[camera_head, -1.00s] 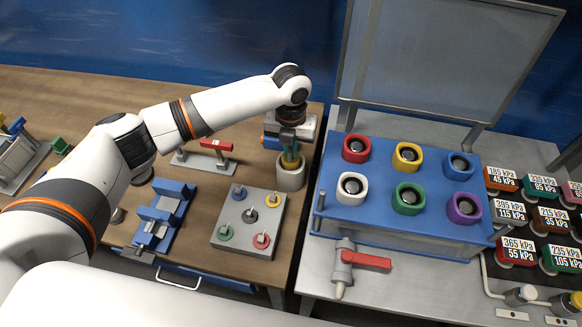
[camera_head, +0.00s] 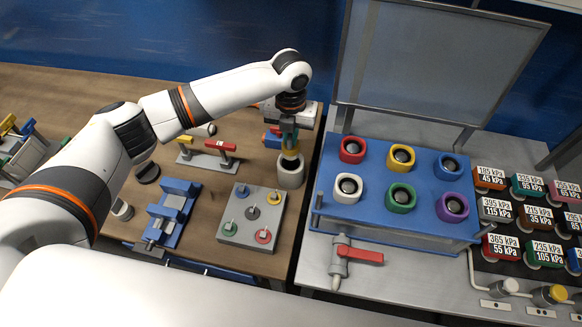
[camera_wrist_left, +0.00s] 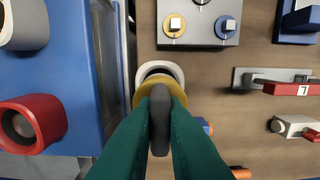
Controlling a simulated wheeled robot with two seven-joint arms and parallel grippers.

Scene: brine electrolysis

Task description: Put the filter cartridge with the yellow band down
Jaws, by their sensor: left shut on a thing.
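My left gripper (camera_head: 289,139) is shut on the filter cartridge with the yellow band (camera_head: 290,154). It holds the cartridge over the pale round cup (camera_head: 291,176) near the wooden table's right edge. In the left wrist view, the green fingers of my left gripper (camera_wrist_left: 160,118) are closed on the cartridge's dark grey grip, with the yellow band (camera_wrist_left: 146,94) below it. The pale cup's rim (camera_wrist_left: 160,67) shows behind the band. The cartridge's lower end is hidden, so I cannot tell how far it is inside the cup. My right gripper is not in view.
A grey block with coloured knobs (camera_head: 233,228) stands at the cup's front left. A blue rack with several coloured rings (camera_head: 372,177) stands close to its right. A stand with a red handle (camera_head: 219,145) is at the left.

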